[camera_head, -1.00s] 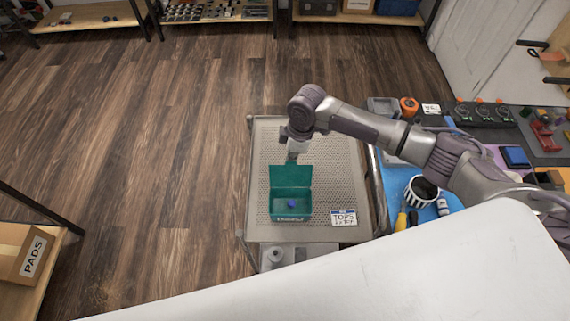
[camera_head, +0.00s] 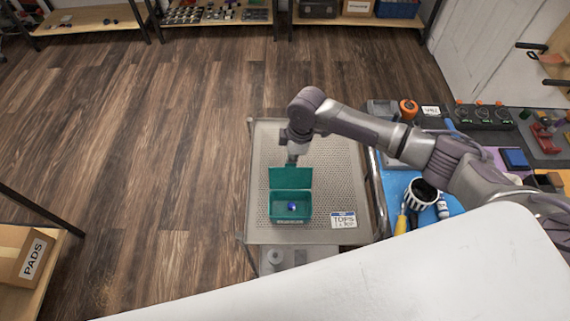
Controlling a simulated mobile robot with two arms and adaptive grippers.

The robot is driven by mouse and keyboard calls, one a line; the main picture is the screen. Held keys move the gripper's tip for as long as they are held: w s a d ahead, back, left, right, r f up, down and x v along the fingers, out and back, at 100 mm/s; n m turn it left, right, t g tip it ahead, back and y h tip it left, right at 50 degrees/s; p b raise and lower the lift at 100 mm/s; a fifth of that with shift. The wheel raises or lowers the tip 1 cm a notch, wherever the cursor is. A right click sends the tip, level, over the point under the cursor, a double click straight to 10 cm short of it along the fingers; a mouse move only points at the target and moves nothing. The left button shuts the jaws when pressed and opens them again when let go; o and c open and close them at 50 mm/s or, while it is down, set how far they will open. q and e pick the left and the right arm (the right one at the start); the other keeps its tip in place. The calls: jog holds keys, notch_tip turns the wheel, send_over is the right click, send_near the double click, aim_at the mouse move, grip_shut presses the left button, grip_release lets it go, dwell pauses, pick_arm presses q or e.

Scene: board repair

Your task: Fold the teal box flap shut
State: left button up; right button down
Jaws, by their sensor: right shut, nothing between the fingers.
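The teal box (camera_head: 290,212) stands on a perforated grey tray top. Its flap (camera_head: 290,178) stands up at the back edge, so the box is open. A small blue round thing (camera_head: 291,206) lies inside. My right gripper (camera_head: 292,161) is shut and empty, pointing down just behind the raised flap. I cannot tell whether its tips touch the flap. My left gripper is not in view.
A white label card (camera_head: 343,220) lies right of the box on the tray top (camera_head: 335,160). To the right, a blue-topped bench (camera_head: 395,177) holds a striped cup (camera_head: 421,193) and tools. Bare floor lies left.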

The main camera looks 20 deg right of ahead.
jog(key=shift+s, duration=0.15)
jog(key=shift+s+a+p, duration=0.2)
jog(key=shift+s+p, duration=0.55)
jog(key=shift+s+a+p, duration=0.25)
jog(key=shift+s+p, duration=0.45)
jog(key=shift+s, duration=0.05)
jog(key=shift+s+a+p, duration=0.2)
jog(key=shift+s+p, duration=0.55)
jog(key=s+p, duration=0.1)
jog(key=s+a+p, duration=0.1)
jog(key=s, duration=0.1)
jog(key=s+p, duration=0.1)
jog(key=s, duration=0.1)
jog(key=shift+a+p, duration=0.25)
jog(key=shift+p, duration=0.15)
jog(key=shift+f, duration=0.2)
